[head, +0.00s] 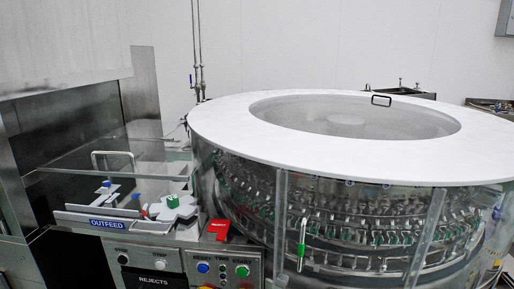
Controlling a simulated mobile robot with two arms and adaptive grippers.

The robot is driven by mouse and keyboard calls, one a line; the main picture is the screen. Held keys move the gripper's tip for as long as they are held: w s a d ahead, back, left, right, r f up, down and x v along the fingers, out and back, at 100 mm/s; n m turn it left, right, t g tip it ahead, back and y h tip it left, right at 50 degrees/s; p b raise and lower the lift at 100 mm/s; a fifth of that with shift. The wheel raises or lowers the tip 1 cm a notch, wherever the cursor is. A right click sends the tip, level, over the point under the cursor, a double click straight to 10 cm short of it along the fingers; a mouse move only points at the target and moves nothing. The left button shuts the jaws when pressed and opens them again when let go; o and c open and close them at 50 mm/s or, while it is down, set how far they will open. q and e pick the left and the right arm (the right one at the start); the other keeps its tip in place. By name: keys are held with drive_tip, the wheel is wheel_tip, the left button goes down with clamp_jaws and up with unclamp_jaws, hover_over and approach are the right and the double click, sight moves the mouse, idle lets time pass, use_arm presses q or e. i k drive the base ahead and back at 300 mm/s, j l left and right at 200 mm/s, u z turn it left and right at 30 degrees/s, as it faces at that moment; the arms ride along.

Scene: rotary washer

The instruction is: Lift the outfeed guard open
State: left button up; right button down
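The outfeed guard looks like a clear panel (70,160) at the left, over the outfeed area; its exact edges are hard to make out. A metal loop handle (113,154) stands at its upper part. Below it a blue OUTFEED label (115,225) sits on a pale rail. Whether the guard is fully down I cannot tell. Neither of my grippers is in view.
The big round washer with a white ring top (225,120) fills the right side. A control panel (222,268) with buttons and a REJECTS plate (153,281) are in front. A red bracket (219,229) sticks up above the panel.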

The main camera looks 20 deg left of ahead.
sight(101, 172)
drive_tip(key=j+u, duration=0.1)
drive_tip(key=u, duration=1.3)
